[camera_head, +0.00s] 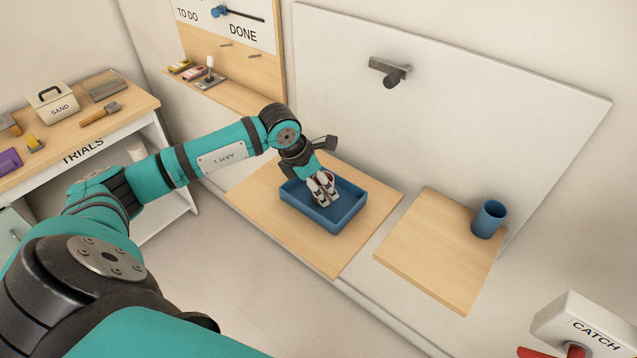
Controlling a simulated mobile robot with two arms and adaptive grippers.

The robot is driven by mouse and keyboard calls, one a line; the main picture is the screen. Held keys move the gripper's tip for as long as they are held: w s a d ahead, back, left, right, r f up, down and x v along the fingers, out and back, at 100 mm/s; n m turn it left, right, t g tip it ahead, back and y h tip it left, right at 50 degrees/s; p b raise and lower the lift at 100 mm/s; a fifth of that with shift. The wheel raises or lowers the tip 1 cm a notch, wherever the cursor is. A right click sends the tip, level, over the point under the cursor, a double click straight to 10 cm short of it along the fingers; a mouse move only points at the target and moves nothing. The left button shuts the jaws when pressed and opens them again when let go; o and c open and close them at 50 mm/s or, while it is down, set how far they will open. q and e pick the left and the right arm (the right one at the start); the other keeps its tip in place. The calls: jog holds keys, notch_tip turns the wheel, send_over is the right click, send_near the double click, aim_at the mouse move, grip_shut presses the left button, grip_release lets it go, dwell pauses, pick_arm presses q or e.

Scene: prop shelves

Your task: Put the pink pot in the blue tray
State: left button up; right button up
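The blue tray (347,222) rests on a light wooden board on the white counter, in the middle of the view. My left gripper (324,192) reaches down from above into or just over the tray. Its pale fingertips are close together, and the view is too small to tell whether they are shut or a little apart. My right gripper is not in view.
A blue cup (489,219) stands on a second wooden board (435,250) at the right. A grey bracket (390,70) sticks out of the white back panel. A side shelf (120,125) with a sand box and tools stands left. A white CATCH box (580,325) is at bottom right.

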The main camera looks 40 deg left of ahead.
pick_arm(q)
jog(key=shift+r, duration=0.25)
jog(key=shift+a+r, duration=0.1)
jog(key=shift+r, duration=0.15)
jog(key=b+v, duration=0.2)
jog(key=v, duration=0.9)
jog(key=shift+s, duration=0.2)
